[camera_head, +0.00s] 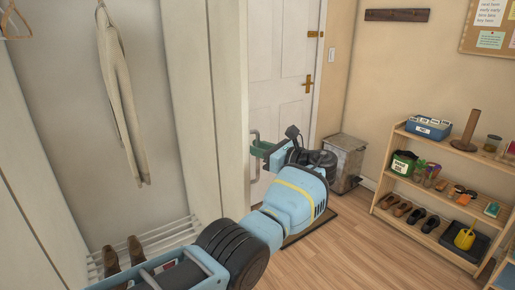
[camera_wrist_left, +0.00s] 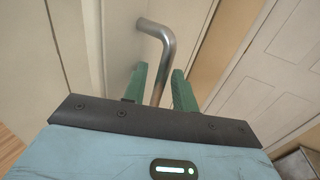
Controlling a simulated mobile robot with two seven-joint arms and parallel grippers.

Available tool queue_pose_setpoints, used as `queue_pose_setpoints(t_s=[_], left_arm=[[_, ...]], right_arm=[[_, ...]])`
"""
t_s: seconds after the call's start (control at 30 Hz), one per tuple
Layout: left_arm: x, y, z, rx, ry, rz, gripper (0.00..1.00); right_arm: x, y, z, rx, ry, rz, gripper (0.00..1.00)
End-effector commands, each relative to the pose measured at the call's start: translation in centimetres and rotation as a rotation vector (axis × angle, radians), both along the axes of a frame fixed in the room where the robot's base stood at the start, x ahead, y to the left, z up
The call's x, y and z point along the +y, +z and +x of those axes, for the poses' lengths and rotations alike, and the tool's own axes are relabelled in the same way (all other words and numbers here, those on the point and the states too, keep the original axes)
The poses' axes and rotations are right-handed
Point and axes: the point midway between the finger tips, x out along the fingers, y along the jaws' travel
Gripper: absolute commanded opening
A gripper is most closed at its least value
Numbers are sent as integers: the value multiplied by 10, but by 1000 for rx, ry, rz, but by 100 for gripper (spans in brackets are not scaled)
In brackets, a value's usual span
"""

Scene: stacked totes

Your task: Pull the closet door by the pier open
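A cream closet panel (camera_head: 229,90) stands right of the open closet bay and is seen at a steep slant. A bent metal bar handle (camera_head: 254,165) sticks out at its right edge. The handle also shows in the left wrist view (camera_wrist_left: 167,45), fixed to a pale panel. My left gripper (camera_head: 262,147) is at the handle, its green fingers on either side of the bar. In the left wrist view my left gripper (camera_wrist_left: 159,92) is open, with slim gaps between bar and fingers. The panel looks closed; I cannot tell which part is the pier. My right gripper is not in view.
A white panelled door (camera_head: 283,80) with brass fittings stands behind the handle. A metal bin (camera_head: 345,160) and a wooden shelf (camera_head: 415,135) with shoes stand at right. A coat (camera_head: 122,95) hangs over a slatted rack (camera_head: 160,240) at left.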

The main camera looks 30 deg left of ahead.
Motion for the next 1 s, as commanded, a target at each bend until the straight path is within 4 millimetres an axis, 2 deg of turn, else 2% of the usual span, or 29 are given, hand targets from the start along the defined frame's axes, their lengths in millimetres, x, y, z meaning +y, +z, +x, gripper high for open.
queue_pose_setpoints(t_s=[0.17, 0.4, 0.6, 1.0], left_arm=[[-10, -1, 0, 0, -2, 0, 28], [-48, -3, -2, 3, -3, -1, 28], [-71, -2, -4, 2, -1, -1, 28], [-77, 0, -5, 0, 0, 0, 28]], right_arm=[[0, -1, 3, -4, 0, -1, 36], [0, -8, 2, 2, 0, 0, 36], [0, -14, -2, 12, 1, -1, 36], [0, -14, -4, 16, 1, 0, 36]])
